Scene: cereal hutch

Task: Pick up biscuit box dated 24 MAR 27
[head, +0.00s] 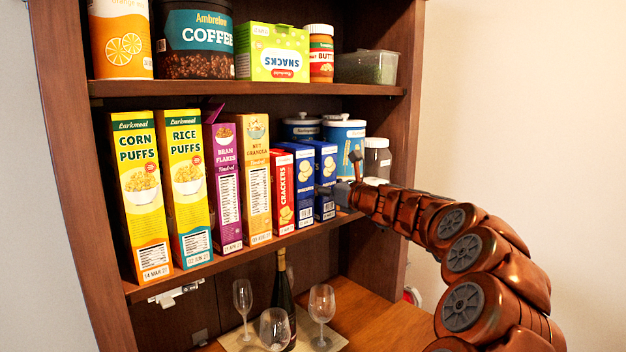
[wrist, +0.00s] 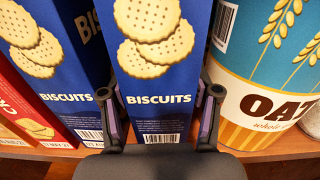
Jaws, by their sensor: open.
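Two blue biscuit boxes stand upright side by side on the middle shelf. The right biscuit box (head: 326,167) fills the middle of the wrist view (wrist: 160,75), showing round biscuits, "BISCUITS" and a barcode; its date is not visible there and too small in the head view. The left biscuit box (head: 303,170) also shows in the wrist view (wrist: 62,80); its date label is partly visible and seems to read AUG. My gripper (wrist: 160,105) is open in front of the right box, one finger near each side edge. In the head view my gripper (head: 340,190) partly covers that box.
A red crackers box (head: 283,190) stands left of the biscuit boxes. A blue-and-tan oats canister (wrist: 265,75) stands close on the right in the wrist view. Taller cereal boxes (head: 255,180) fill the left of the shelf. Glasses (head: 322,305) and a bottle (head: 282,300) stand below.

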